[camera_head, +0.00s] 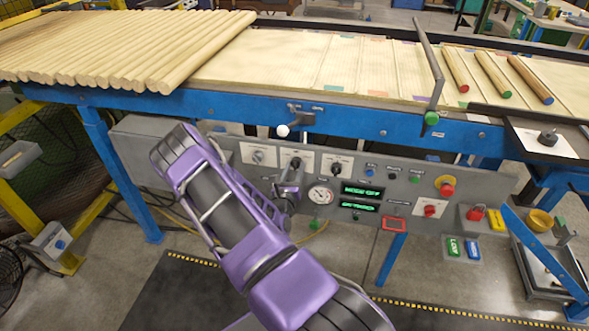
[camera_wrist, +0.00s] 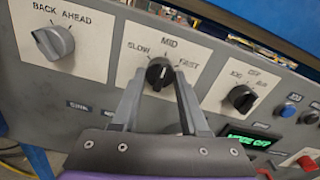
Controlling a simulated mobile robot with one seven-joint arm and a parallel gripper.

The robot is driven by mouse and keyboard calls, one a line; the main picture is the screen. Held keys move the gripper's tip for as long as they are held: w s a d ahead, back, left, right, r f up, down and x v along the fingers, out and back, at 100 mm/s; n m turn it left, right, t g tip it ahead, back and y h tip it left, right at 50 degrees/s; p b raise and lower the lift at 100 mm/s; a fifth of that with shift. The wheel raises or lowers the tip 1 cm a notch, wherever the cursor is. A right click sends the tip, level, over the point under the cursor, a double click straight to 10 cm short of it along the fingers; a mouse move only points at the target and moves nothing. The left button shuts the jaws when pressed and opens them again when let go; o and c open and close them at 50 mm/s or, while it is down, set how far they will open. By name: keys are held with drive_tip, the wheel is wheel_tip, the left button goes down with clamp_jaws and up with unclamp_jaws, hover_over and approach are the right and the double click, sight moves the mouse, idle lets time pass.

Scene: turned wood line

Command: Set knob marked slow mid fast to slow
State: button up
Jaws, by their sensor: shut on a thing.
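The knob marked slow mid fast (camera_wrist: 158,70) is black and sits on a white plate on the grey control panel. SLOW is printed at its upper left, MID above it and FAST at its right. Its exact pointing direction is hard to read. My gripper (camera_wrist: 160,84) is shut on this knob, with one finger on each side of it; the fingers hide its lower part. In the head view the knob (camera_head: 296,163) shows just above my gripper (camera_head: 292,174), which reaches the panel from below.
A grey BACK AHEAD knob (camera_wrist: 53,42) is left of it, and a black JOG knob (camera_wrist: 241,97) is right. A gauge (camera_head: 320,194), a green display (camera_head: 362,190) and a red stop button (camera_head: 446,187) are further right. A white-balled lever (camera_head: 283,131) stands above the panel.

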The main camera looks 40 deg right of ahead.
drive_tip(key=shift+n, duration=0.3)
clamp_jaws()
drive_tip(key=n+p, duration=0.2)
drive_tip(key=n, duration=0.3)
drive_tip(key=shift+r+n, duration=0.1)
drive_tip(key=shift+n, duration=0.2)
drive_tip(key=n+p, duration=0.1)
drive_tip(key=n, duration=0.4)
drive_tip(key=shift+s+n+p, duration=0.1)
drive_tip(key=shift+n+p, duration=0.2)
drive_tip(key=o, duration=1.1)
unclamp_jaws()
drive_tip(key=shift+o, duration=0.2)
drive_tip(key=v, duration=1.7)
drive_tip(key=shift+s, duration=0.25)
